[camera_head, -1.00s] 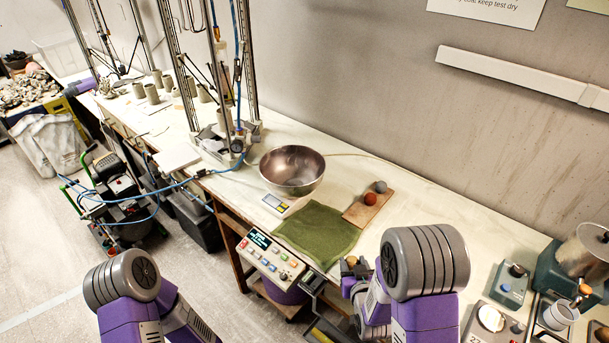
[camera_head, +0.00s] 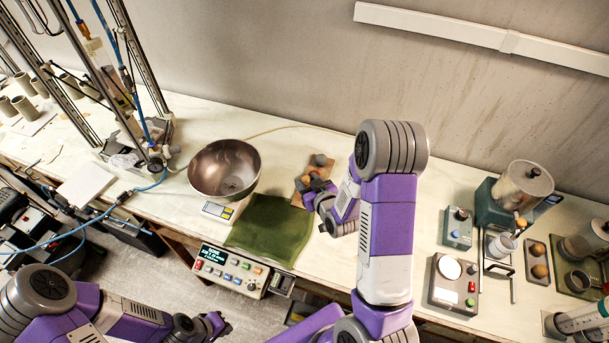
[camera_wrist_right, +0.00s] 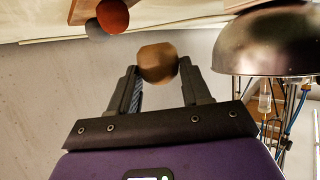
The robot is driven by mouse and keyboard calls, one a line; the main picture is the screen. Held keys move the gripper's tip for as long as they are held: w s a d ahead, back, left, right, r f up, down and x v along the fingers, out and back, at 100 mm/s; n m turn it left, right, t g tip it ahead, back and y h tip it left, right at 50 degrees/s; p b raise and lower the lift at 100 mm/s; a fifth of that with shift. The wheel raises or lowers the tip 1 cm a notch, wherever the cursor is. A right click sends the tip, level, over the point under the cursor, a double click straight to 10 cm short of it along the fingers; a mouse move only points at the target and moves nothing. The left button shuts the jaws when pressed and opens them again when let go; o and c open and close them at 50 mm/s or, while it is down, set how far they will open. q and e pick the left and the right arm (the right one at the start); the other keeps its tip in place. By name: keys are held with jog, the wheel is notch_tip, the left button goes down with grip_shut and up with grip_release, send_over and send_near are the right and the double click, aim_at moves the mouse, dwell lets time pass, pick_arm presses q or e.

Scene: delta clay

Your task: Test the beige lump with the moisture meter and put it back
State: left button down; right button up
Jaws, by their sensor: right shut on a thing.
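The beige lump (camera_wrist_right: 157,63), tan-brown and rounded, is pinched between the fingertips of my right gripper (camera_wrist_right: 158,75) in the right wrist view. In the head view my right gripper (camera_head: 313,192) is by the wooden board (camera_head: 299,199), and the lump is hard to make out there. A grey lump (camera_head: 320,160) lies on the board; a red-brown lump (camera_wrist_right: 112,17) shows beside it in the right wrist view. A grey device with a round white pad (camera_head: 451,268) stands at the right; I cannot tell whether it is the moisture meter. My left gripper (camera_head: 217,325) is low at the front, its jaws unclear.
A metal bowl (camera_head: 224,170), a small scale (camera_head: 218,211), a green cloth (camera_head: 266,225) and a button panel (camera_head: 239,271) are left of my right gripper. A small knobbed box (camera_head: 458,227) and a dark holder with lumps (camera_head: 538,260) stand right. The bench between is mostly clear.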

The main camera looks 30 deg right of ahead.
jog(key=shift+f+b, duration=1.5)
jog(key=shift+f, duration=1.4)
jog(key=shift+f+b, duration=0.5)
jog(key=shift+b, duration=0.05)
jog(key=shift+s+f+b, duration=0.2)
jog(key=shift+b, duration=0.1)
